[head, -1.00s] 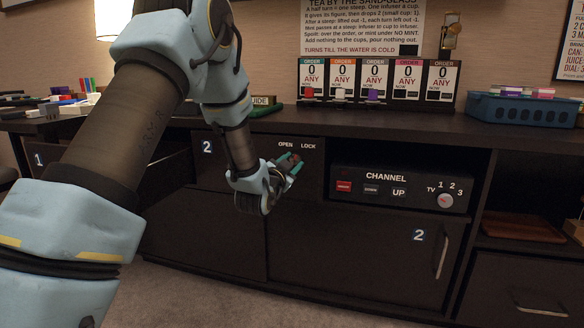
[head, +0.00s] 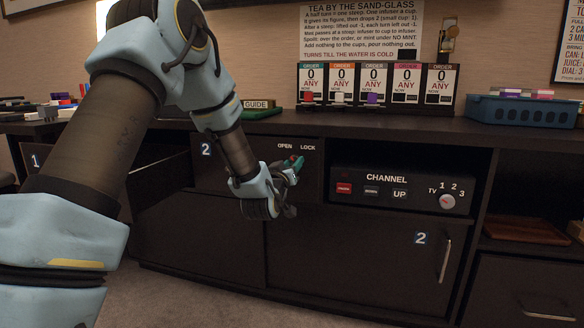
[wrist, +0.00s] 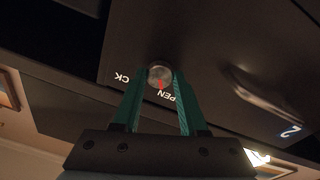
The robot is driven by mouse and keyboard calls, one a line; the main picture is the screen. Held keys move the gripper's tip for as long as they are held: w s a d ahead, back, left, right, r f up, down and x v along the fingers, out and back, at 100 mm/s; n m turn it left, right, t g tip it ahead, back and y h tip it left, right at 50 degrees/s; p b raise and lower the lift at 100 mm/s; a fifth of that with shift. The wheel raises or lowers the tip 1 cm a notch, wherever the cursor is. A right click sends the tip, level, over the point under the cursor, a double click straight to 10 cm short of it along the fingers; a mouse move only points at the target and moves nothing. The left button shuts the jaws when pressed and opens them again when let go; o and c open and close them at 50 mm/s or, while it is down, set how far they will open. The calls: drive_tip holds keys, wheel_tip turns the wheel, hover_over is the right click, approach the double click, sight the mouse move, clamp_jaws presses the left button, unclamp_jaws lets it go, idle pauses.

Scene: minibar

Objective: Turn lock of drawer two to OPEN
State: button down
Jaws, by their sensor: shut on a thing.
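The drawer two front (head: 222,177) is dark, with a white 2 on a blue tag at its upper left. OPEN and LOCK labels are at its upper right. My gripper (head: 295,162) is at the lock below these labels, its green fingers largely hiding it in the head view. In the wrist view, the round metal lock knob (wrist: 160,74) sits between the two green fingertips, which are shut on it. The knob's red mark points toward the partly hidden OPEN label. The LOCK label is also partly hidden, to the left. Drawer two appears closed.
The channel box (head: 400,190) stands in an open shelf right of the lock. A drawer marked 1 (head: 35,162) appears pulled out at the left. A lower door (head: 350,250) has a vertical handle. The counter (head: 400,126) runs above my gripper.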

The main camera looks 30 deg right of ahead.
drive_tip(key=shift+n, duration=1.2)
drive_tip(key=shift+c, duration=2.2)
unclamp_jaws()
drive_tip(key=p+v, duration=0.1)
drive_tip(key=v, duration=0.9)
drive_tip(key=shift+s+a, duration=0.2)
drive_tip(key=shift+s, duration=0.15)
drive_tip(key=shift+f, duration=0.15)
